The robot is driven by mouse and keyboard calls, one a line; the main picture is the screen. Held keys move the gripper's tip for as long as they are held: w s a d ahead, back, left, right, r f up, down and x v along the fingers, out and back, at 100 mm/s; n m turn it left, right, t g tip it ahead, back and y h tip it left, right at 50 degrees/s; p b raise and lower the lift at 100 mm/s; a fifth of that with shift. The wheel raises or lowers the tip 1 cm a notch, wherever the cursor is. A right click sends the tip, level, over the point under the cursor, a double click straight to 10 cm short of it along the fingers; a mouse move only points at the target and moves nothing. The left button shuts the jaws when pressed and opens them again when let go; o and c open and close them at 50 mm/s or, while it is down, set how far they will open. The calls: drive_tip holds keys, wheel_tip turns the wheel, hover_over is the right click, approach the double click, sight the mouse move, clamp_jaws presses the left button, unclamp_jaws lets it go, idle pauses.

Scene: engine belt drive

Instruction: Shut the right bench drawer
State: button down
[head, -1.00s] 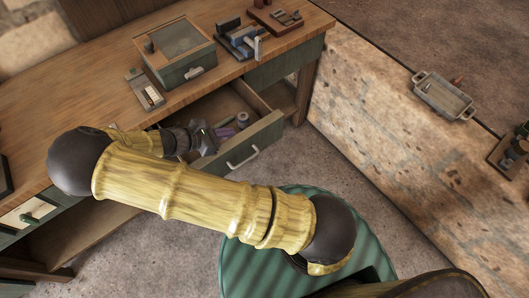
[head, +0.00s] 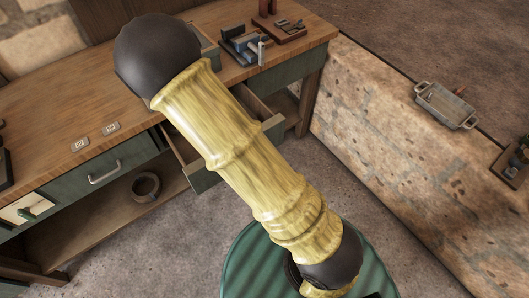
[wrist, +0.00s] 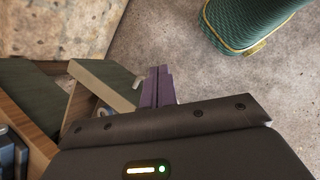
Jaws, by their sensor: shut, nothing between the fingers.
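The right bench drawer (head: 273,130) stands pulled out from the bench in the head view. Its green front shows at both ends, and my yellow arm covers its middle and handle. In the wrist view the drawer front (wrist: 105,88) is at left, with a pale top edge and green face. My gripper (wrist: 157,72) shows purple fingers pressed together and empty. They are just to the right of the drawer front in the wrist view; whether they touch it I cannot tell. My gripper is hidden behind my arm in the head view.
A shut left drawer (head: 103,172) has a metal handle. A dark ring-shaped thing (head: 146,186) lies on the shelf below. A vise-like tool (head: 241,45) stands on the bench top. A stone wall (head: 390,125) bounds the right side. Open floor lies in front.

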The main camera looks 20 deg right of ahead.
drive_tip(key=s+d+r+m+t+y+b, duration=0.3)
drive_tip(key=s+d+r+m+y+b, duration=0.2)
drive_tip(key=m, duration=0.6)
wheel_tip(320, 180, up, 2)
drive_tip(key=shift+s+r+m+t+y, duration=0.25)
drive_tip(key=shift+s+m+t+y, duration=0.15)
drive_tip(key=shift+s+y, duration=0.1)
drive_tip(key=shift+w, duration=0.2)
